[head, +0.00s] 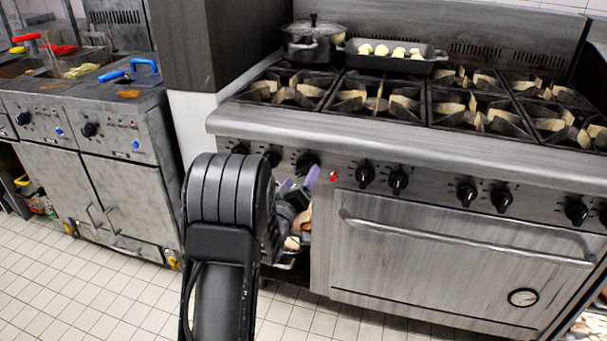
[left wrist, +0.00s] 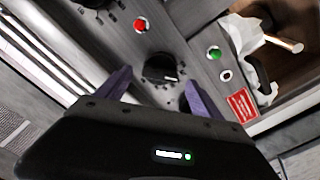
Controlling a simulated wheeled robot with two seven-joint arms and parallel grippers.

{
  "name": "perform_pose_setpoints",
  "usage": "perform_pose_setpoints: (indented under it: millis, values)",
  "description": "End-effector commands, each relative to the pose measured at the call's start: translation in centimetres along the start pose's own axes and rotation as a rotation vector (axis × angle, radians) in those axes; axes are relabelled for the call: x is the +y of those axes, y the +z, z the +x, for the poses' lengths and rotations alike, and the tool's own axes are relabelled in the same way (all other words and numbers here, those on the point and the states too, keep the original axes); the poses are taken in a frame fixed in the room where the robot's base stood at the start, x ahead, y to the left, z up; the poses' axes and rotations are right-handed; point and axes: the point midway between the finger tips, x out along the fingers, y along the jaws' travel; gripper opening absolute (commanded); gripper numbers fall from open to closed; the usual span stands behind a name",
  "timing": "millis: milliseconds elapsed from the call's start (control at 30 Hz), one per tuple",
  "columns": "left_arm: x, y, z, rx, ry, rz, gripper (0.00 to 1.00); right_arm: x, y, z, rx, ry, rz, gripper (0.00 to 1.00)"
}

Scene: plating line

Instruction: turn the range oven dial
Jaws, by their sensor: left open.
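The range (head: 410,150) stands at the right in the head view, with a row of black dials along its front panel. My left gripper (head: 299,186), with purple fingers, is in front of the panel's left part, below the row and left of a red light (head: 333,177). In the left wrist view a black dial (left wrist: 160,68) with a white mark shows between the two spread fingers of my left gripper (left wrist: 159,80). The gripper is open; I cannot tell if the fingers touch the dial. In the head view my gripper and arm hide this dial. My right gripper is out of view.
The oven door (head: 450,265) with its long handle (head: 460,238) is shut. Fryers (head: 90,130) stand at the left. The tiled floor (head: 60,290) is clear in front.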

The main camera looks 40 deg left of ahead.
Motion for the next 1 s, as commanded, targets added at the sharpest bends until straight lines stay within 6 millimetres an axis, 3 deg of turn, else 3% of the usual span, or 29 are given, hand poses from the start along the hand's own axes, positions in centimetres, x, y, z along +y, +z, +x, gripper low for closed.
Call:
perform_pose_setpoints:
  millis: [200, 533, 1000]
  values:
    - [0.0, 0.1, 2.7, -0.001, 0.000, 0.002, 0.77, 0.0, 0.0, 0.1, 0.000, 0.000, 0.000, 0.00]
    - [0.0, 0.0, 3.2, 0.000, 0.000, 0.000, 0.77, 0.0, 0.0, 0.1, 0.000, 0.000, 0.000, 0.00]
    - [0.0, 0.0, 3.2, 0.000, 0.000, 0.000, 0.39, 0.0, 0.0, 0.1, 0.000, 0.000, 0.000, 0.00]
